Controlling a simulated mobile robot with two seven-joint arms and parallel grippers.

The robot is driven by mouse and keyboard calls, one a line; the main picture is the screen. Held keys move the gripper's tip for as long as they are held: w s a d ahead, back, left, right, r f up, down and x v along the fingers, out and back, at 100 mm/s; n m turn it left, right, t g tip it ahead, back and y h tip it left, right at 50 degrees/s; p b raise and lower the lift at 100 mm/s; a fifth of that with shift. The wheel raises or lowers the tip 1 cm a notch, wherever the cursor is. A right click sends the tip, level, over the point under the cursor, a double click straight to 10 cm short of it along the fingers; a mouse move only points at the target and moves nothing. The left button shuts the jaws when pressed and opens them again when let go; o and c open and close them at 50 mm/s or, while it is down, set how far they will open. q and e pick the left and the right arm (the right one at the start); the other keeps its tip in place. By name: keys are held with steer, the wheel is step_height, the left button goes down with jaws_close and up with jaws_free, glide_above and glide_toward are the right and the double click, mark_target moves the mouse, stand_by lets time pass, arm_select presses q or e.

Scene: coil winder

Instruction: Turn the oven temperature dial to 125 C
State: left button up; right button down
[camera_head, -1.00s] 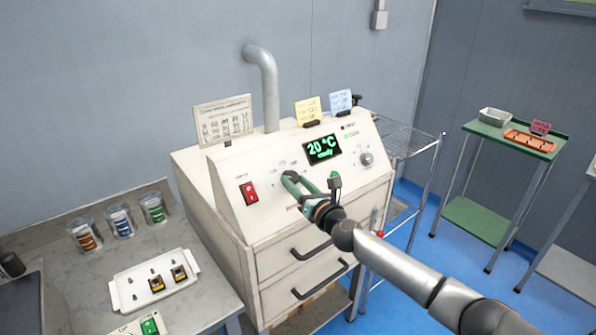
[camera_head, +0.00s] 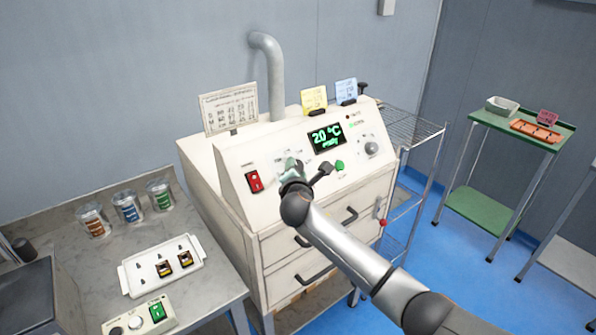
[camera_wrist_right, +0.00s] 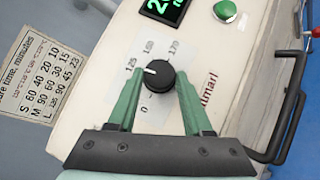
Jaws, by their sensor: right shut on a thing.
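The oven (camera_head: 215,175) is a cream cabinet with a sloped panel. Its green display (camera_head: 327,138) reads 20 °C. In the right wrist view the temperature dial (camera_wrist_right: 167,78) is a round black knob. Its white pointer line points left, close to the 125 mark. My right gripper (camera_head: 290,168) is at the dial in the head view, and its hand hides the dial there. In the wrist view its green fingers (camera_wrist_right: 163,72) are shut on the dial, one on each side. My left gripper is not in view.
A red switch (camera_head: 254,181) is left of the dial; a green button (camera_head: 339,166) and another knob (camera_head: 371,148) are to its right. Drawer handles (camera_head: 316,275) stick out below. A bench with a white tray (camera_head: 136,284) stands left, a wire rack (camera_head: 412,130) right.

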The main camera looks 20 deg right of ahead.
steer(key=shift+m+g+h, duration=0.3)
steer(key=shift+m+g, duration=0.2)
steer(key=shift+m, duration=0.4)
steer(key=shift+r, duration=0.1)
steer(key=shift+c, duration=1.6)
jaws_free()
steer(key=shift+a, duration=0.1)
steer(key=v, duration=1.2)
steer(key=shift+r+b, duration=0.2)
steer(key=shift+b, duration=0.15)
steer(key=shift+s, duration=0.1)
